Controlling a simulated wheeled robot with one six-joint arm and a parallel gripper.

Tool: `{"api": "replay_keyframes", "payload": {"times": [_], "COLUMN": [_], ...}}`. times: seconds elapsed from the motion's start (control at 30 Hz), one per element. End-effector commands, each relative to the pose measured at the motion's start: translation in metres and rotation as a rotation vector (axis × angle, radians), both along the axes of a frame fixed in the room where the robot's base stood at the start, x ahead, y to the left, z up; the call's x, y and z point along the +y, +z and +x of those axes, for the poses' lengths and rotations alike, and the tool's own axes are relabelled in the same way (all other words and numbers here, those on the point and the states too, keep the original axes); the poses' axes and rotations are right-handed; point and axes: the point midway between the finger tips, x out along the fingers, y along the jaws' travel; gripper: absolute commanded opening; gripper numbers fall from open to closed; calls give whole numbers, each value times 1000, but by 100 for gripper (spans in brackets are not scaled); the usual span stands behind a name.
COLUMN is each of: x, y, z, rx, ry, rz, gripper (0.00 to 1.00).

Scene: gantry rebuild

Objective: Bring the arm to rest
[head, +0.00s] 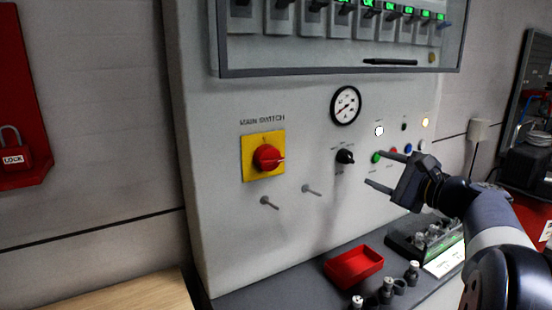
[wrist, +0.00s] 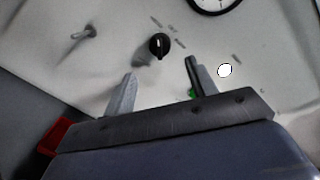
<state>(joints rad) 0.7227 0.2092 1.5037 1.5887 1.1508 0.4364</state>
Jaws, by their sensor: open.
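My gripper (head: 372,170) is open and empty in the head view, held in front of the grey control panel (head: 225,225) at the right. Its two fingers point left toward the panel, near the black selector knob (head: 345,157) and the green button (head: 376,158). In the wrist view my gripper (wrist: 160,85) shows its two fingers spread apart, with the black knob (wrist: 159,45) beyond and between them. The green button (wrist: 192,93) is partly hidden behind the right finger. I cannot tell the exact gap between fingertips and panel.
Below lie a red tray (head: 353,267), several small fittings (head: 388,290) and a black tray (head: 405,243). A red lock board (head: 22,100) hangs at left.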

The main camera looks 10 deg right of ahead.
Motion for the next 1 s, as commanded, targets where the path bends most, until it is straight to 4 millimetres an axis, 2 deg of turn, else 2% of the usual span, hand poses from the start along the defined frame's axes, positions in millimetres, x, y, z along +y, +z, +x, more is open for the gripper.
{"api": "replay_keyframes", "payload": {"times": [0.2, 0.47, 1.0], "x": [20, 35, 34], "y": [-1, -3, -4], "z": [41, 75, 74], "rx": [2, 1, 14], "ry": [5, 3, 0], "rz": [1, 1, 33], "gripper": [54, 54, 54]}}
